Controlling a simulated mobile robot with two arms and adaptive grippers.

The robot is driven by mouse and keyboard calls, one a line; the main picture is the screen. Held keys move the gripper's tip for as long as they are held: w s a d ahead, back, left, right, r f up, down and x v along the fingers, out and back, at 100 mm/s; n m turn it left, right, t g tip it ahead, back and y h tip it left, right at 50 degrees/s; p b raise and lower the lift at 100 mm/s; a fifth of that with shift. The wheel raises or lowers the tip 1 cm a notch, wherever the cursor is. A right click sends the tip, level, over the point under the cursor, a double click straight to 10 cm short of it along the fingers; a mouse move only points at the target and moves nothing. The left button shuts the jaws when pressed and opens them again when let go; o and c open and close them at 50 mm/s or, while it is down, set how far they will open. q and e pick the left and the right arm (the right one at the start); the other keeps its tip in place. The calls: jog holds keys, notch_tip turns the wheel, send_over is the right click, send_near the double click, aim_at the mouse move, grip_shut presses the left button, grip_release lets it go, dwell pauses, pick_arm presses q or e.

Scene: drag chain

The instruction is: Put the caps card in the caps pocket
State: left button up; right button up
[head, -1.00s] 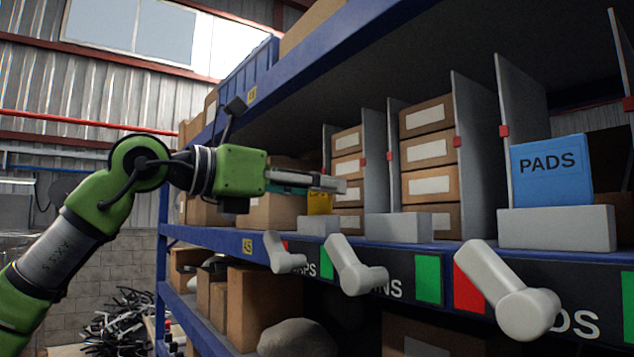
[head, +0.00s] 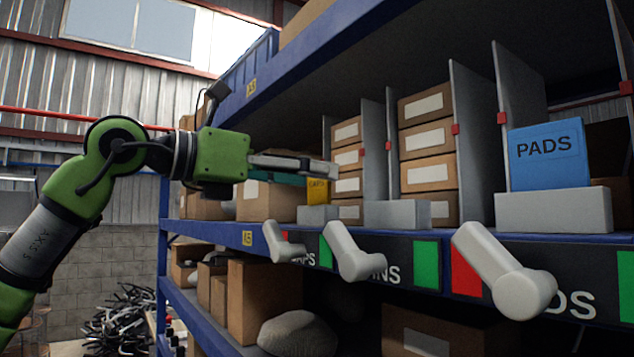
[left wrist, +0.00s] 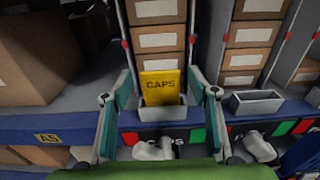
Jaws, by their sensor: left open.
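The yellow caps card (head: 317,191) stands upright in the grey caps pocket (head: 318,213) at the shelf's front edge. In the left wrist view the card (left wrist: 160,86) reads "CAPS" and its lower edge is hidden behind the front wall of the pocket (left wrist: 163,113). My left gripper (head: 332,168) is open in front of the shelf, and in the head view its fingers pass just above the card. In the left wrist view its fingers (left wrist: 160,97) are spread to either side of the card, with gaps showing. My right gripper is not in view.
More grey pockets stand to the right, one empty-looking (head: 397,214) and one (head: 553,211) with a blue PADS card (head: 548,155). White levers (head: 352,252) stick out below the shelf edge. Thin dividers and stacked brown boxes (head: 428,142) stand behind.

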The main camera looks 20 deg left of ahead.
pick_arm(q)
jog(key=b+v, duration=0.2)
jog(key=v, duration=0.7)
jog(key=shift+s+a, duration=0.3)
